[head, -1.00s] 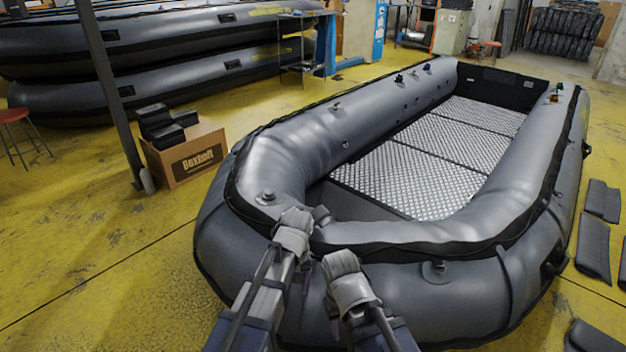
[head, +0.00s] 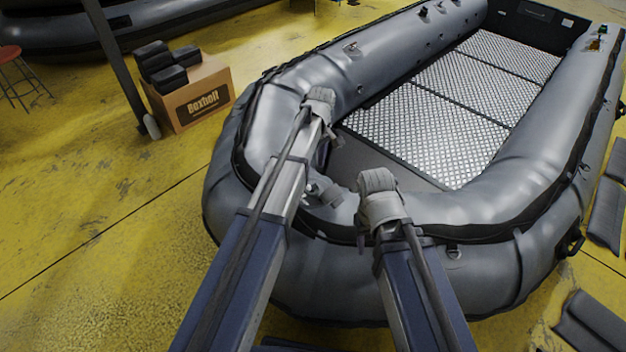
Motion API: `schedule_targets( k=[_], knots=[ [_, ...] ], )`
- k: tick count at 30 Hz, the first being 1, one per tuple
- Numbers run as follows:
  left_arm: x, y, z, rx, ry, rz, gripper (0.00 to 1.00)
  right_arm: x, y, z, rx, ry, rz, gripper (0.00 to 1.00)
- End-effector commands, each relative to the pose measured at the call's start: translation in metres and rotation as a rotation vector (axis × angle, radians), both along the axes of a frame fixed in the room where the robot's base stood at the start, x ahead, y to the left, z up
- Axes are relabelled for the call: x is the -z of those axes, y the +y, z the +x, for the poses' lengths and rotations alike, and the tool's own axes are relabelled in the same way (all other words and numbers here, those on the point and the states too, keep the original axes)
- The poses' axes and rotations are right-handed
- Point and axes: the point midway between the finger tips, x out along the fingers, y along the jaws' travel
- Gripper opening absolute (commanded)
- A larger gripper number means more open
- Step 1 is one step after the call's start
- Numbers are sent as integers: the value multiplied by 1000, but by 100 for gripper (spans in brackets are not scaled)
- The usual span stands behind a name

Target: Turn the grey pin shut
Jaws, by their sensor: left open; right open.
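The grey inflatable boat (head: 480,210) lies in front of me, its near end under my arms. I cannot pick out the grey pin for certain. Small round fittings show on the left tube (head: 352,47) and low on the near end (head: 454,252). The round fitting on the tube's near left corner is hidden behind my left arm. My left gripper (head: 325,192) hangs below its wrist over the near tube, open and empty. My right gripper (head: 379,205) is over the near tube to the right, open, its fingertips mostly hidden by its own wrist. Contact with the tube cannot be told.
A cardboard box (head: 218,88) with black blocks on top stands left of the boat, by a dark post (head: 113,60). A red stool (head: 18,68) is at the far left. Dark flat pads (head: 592,322) lie on the right.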

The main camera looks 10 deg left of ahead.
Motion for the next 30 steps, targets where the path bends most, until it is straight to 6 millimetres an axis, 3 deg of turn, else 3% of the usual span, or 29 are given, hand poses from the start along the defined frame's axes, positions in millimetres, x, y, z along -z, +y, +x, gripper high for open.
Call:
schedule_targets(
  k=[15,28,30],
  knots=[
    [64,4,-6,1,1,0,74,64,0,0,0,0,0,50],
    [69,5,-7,1,1,0,74,69,0,0,0,0,0,50],
    [69,5,-7,1,1,0,66,69,0,0,0,0,0,50]
  ],
)
